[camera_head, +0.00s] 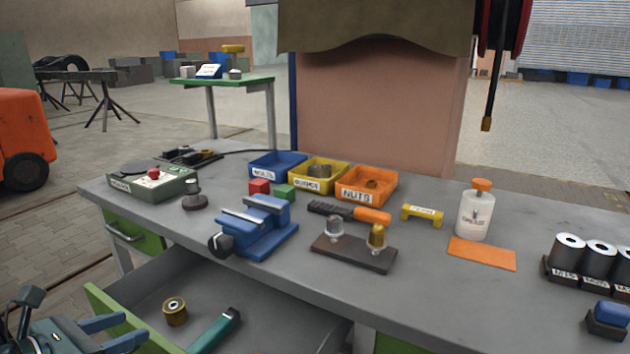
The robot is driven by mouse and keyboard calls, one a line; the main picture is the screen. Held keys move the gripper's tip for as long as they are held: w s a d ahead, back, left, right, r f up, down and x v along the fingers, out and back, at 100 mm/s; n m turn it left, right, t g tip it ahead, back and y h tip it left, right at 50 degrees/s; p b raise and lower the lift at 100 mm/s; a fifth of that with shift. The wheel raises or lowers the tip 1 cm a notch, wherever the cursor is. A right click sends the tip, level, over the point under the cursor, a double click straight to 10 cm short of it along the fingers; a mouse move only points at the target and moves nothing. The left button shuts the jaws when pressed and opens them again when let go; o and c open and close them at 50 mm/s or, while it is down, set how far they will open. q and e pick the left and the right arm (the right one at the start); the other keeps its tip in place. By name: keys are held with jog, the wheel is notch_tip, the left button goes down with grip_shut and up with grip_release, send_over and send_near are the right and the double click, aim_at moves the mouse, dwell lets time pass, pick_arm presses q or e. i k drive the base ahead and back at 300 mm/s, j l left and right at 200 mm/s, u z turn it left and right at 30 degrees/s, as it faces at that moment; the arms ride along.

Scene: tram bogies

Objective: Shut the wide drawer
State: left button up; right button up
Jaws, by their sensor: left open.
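The wide drawer (230,287) is pulled out below the bench top, in the lower left of the head view. Its green front (105,301) faces left toward me, and its handle is not visible. A brass-coloured ring-like part (175,311) and a teal-green tool (216,330) lie inside on the grey floor. My left gripper (137,330) is at the bottom left, its blue fingers apart and empty. In the picture the fingers overlap the drawer front; I cannot tell whether they touch it. My right gripper is not in view.
The grey bench top (330,285) carries a blue vise (256,230), bins such as the orange nuts bin (366,184), a bottle (475,215) and a stand with two domed parts (354,252). A smaller green drawer (135,238) at the left looks closed.

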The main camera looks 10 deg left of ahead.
aim_at(273, 321)
jog(key=k+j, duration=0.3)
jog(key=k, duration=0.15)
jog(key=k+j, duration=0.25)
jog(key=k, duration=0.2)
